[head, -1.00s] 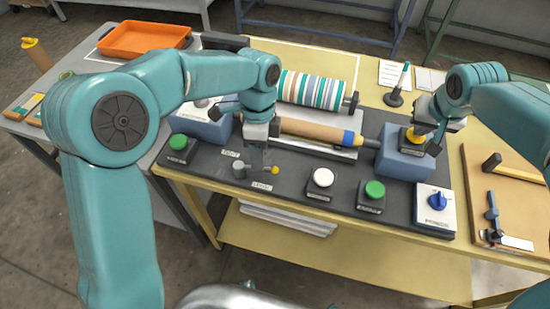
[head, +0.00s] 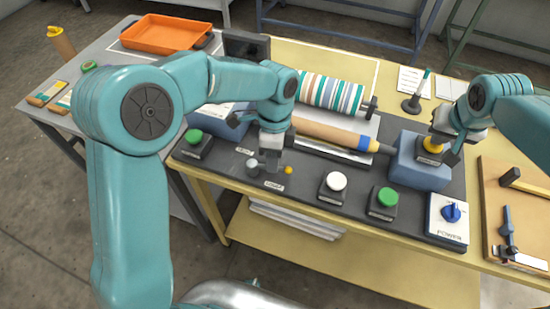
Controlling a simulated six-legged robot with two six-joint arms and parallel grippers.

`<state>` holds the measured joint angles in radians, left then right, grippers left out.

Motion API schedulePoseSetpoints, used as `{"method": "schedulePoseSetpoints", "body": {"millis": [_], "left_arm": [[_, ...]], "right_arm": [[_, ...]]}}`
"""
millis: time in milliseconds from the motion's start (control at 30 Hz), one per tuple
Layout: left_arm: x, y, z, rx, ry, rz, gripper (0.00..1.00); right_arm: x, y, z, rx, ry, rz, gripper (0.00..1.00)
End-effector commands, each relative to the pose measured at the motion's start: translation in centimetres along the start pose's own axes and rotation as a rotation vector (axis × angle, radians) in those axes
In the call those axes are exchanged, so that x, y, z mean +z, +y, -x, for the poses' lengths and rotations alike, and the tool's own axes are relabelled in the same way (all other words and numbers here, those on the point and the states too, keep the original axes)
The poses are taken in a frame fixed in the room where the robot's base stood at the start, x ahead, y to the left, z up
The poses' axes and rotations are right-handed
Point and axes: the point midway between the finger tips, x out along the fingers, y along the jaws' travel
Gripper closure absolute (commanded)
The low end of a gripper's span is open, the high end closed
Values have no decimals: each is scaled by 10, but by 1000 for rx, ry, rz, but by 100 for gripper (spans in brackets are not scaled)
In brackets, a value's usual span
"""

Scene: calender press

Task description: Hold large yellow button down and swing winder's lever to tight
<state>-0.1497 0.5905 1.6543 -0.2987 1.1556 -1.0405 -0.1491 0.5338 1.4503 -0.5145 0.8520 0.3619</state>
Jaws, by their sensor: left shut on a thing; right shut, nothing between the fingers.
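The large yellow button (head: 431,148) sits on top of a blue-grey box (head: 415,170) at the right of the dark panel. My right gripper (head: 438,137) is shut and empty, its tips at the button's top; how far down the button is cannot be told. The winder's lever is a short bar from a grey pivot (head: 252,164) to a yellow knob (head: 288,170). My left gripper (head: 270,166) is shut on the lever and hides most of its bar. The knob points right, nearer the lower label (head: 274,186) than the upper label (head: 244,151).
A green button (head: 194,138) stands left of the lever. A white button (head: 336,182), another green button (head: 387,198) and a blue power knob (head: 451,212) stand to its right. A tan roll (head: 335,132) and a striped roll (head: 332,92) lie behind.

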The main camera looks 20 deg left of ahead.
Motion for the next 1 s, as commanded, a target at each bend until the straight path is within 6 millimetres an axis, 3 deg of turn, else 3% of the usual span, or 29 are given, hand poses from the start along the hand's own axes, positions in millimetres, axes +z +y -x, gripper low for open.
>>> {"method": "schedulePoseSetpoints", "body": {"millis": [267,1000], "left_arm": [[2,-5,0,9,24,139,100],[22,-34,6,10,155,817,100]], "right_arm": [[5,-1,-6,1,-16,2,100],[5,0,-6,1,-15,3,100]]}}
